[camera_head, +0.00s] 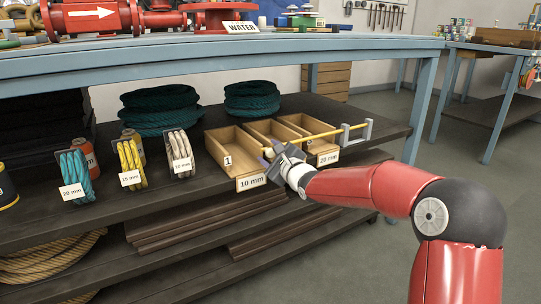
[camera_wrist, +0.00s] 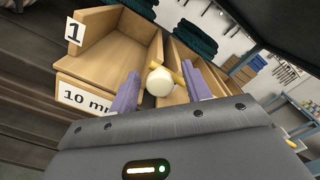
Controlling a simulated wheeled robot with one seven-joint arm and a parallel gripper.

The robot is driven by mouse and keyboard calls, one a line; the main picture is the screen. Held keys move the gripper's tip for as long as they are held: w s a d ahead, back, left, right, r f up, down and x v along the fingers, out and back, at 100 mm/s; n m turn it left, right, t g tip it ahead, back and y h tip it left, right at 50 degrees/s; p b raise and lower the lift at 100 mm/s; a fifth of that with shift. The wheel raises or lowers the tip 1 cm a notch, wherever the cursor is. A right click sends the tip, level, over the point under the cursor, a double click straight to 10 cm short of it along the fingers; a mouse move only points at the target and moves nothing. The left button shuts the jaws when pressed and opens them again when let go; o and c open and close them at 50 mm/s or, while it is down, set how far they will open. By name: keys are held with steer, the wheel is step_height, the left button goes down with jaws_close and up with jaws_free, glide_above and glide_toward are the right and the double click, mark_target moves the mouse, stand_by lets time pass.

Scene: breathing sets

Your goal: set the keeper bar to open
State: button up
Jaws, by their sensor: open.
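The keeper bar (camera_head: 318,137) is a thin yellow rod across the fronts of the middle and right wooden bins. Its right end meets a grey bracket (camera_head: 367,130). A pale round knob (camera_wrist: 160,82) is at its near end, and a short piece of the yellow rod shows behind the knob in the wrist view. My gripper (camera_head: 270,152) is at the knob end of the bar. In the wrist view its two purple-grey fingers (camera_wrist: 160,72) are open, one on each side of the knob. I cannot tell whether either finger touches it.
The left bin (camera_head: 228,150) is marked 1 and 10 mm and looks empty; the right bin bears a 20 mm label (camera_head: 327,158). Rope hanks (camera_head: 130,162) stand to the left and green rope coils (camera_head: 160,110) behind. The blue table frame (camera_head: 420,110) is above and right.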

jaws_close()
stand_by(0.3)
steer(key=shift+d+r, duration=0.1)
